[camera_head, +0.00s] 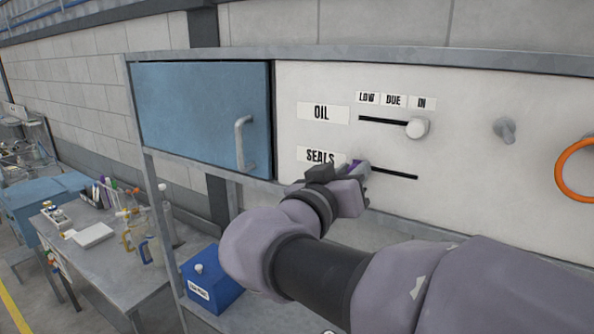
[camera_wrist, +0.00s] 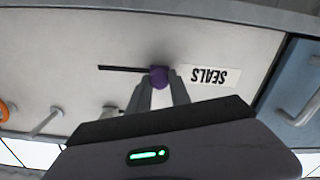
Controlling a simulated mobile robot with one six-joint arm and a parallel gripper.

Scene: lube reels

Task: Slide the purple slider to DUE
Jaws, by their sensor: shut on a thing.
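The purple slider (camera_head: 357,166) sits at the left end of the lower slot, beside the SEALS label (camera_head: 318,155). My gripper (camera_head: 358,176) is shut on its knob and partly hides it in the head view. The wrist view, turned upside down, shows the purple knob (camera_wrist: 159,78) between my fingertips (camera_wrist: 159,92), with the slot (camera_wrist: 122,69) running away to the left and the SEALS label (camera_wrist: 212,77) to the right. The DUE label (camera_head: 393,101) is the middle one of LOW, DUE and IN above the upper slot.
A white slider knob (camera_head: 418,127) stands at the right end of the OIL slot. A grey peg (camera_head: 505,130) and an orange ring (camera_head: 577,170) are farther right. A blue door (camera_head: 203,115) with a handle is at left. The lower slot (camera_head: 395,173) is clear rightward.

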